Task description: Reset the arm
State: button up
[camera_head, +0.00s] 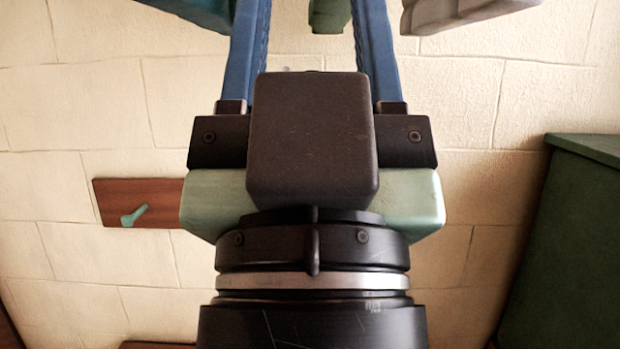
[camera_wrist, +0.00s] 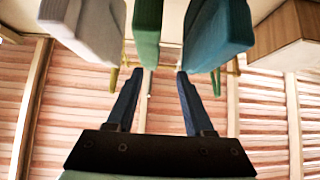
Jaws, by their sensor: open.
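My gripper (camera_head: 308,45) fills the middle of the head view, its two blue fingers pointing up and spread apart. The fingertips are cut off by the top edge there. In the wrist view my gripper (camera_wrist: 158,76) is open, and nothing shows held between the fingers. Beyond the fingertips are three blocky things: a grey one (camera_wrist: 85,28), a green one (camera_wrist: 147,32) and a teal one (camera_wrist: 215,36). Parts of the teal (camera_head: 200,10), green (camera_head: 328,14) and grey (camera_head: 465,12) ones show at the head view's top edge. I cannot tell how far they are from the fingertips.
A dark green cabinet (camera_head: 570,245) stands at right. A wooden box-like thing (camera_wrist: 285,36) is at the wrist view's upper right.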

notch_tip(320, 180, up, 23)
jog(key=p, duration=2)
jog(key=shift+w+p, duration=0.3)
jog(key=shift+a, duration=0.1)
